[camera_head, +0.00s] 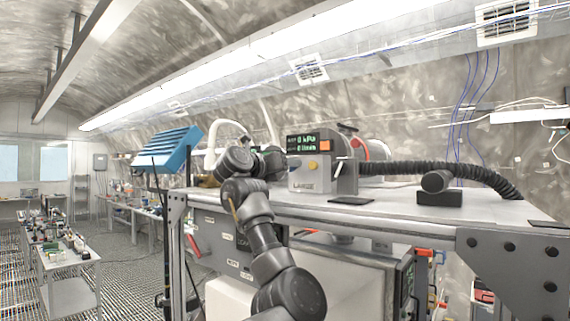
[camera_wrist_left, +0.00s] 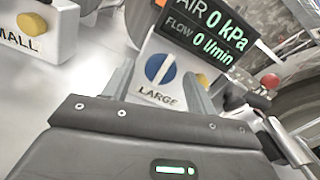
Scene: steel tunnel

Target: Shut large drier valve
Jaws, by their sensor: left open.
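The large drier valve (camera_wrist_left: 160,69) is a round blue knob with a white bar across it, slanting from lower left to upper right in the left wrist view. A "LARGE" label is below it on a white housing. My left gripper (camera_wrist_left: 157,78) is open, with its two fingers on either side of the knob in this view; I cannot tell whether they touch it. In the head view the left gripper (camera_head: 276,161) is at the left side of the drier unit (camera_head: 315,180), and the blue knob cannot be made out there. My right gripper is not in view.
A display (camera_wrist_left: 213,36) above the knob reads 0 kPa and 0 l/min. A white "SMALL" unit (camera_wrist_left: 60,25) with a yellow button stands to the left. A black corrugated hose (camera_head: 440,168) runs along the bench top (camera_head: 410,208). A blue panel (camera_head: 168,150) is at the left.

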